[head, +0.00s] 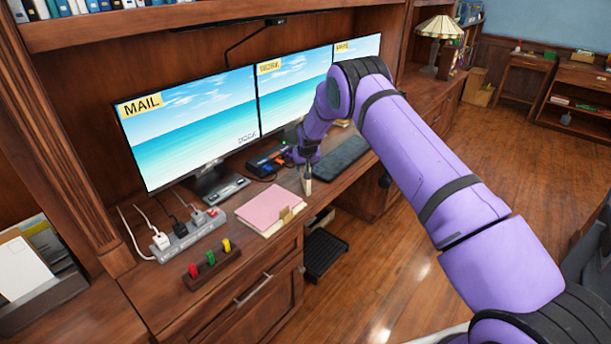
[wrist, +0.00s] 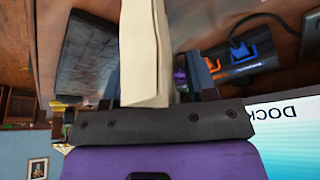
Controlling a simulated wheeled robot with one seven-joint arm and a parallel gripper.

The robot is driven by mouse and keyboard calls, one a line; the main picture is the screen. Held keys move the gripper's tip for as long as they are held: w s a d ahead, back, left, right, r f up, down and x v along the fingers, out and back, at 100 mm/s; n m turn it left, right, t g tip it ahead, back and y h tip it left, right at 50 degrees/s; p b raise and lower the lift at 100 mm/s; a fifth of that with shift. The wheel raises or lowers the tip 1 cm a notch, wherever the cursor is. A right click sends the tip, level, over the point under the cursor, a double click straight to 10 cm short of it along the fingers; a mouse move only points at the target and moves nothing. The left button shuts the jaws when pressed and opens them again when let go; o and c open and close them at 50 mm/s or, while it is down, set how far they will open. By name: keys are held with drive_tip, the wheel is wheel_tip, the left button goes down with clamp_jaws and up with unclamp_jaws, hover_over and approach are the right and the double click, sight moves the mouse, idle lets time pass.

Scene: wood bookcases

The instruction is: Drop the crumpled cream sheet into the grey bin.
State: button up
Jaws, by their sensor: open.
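My gripper (head: 306,172) points down over the desk, in front of the monitors, between the keyboard and the pink folder. In the wrist view my gripper (wrist: 150,85) is open. A flat-sided, pale cream piece (wrist: 146,45) stands up close in front of the gripper base, between the jaws. It looks like the cream sheet, but I cannot tell that it is crumpled or whether a finger touches it. I cannot make out the grey bin in either view.
The desk holds a keyboard (head: 340,158), a pink folder (head: 272,208), a power strip (head: 188,236), a rack of coloured pieces (head: 211,266) and a dark hub (wrist: 250,62). Monitors (head: 190,125) stand behind. A black tray (head: 322,255) sits below. Wood floor (head: 400,262) is open at right.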

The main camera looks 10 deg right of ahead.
drive_tip(key=shift+f, duration=0.15)
idle(0.4)
clamp_jaws()
wheel_tip(320, 180, up, 4)
drive_tip(key=shift+f, duration=0.1)
drive_tip(key=s+d+r, duration=0.1)
drive_tip(key=s+d, duration=0.2)
drive_tip(key=s, duration=1.2)
drive_tip(key=s+d, duration=0.4)
drive_tip(key=s, duration=1.1)
drive_tip(key=shift+s+r, duration=0.35)
drive_tip(key=shift+r, duration=0.05)
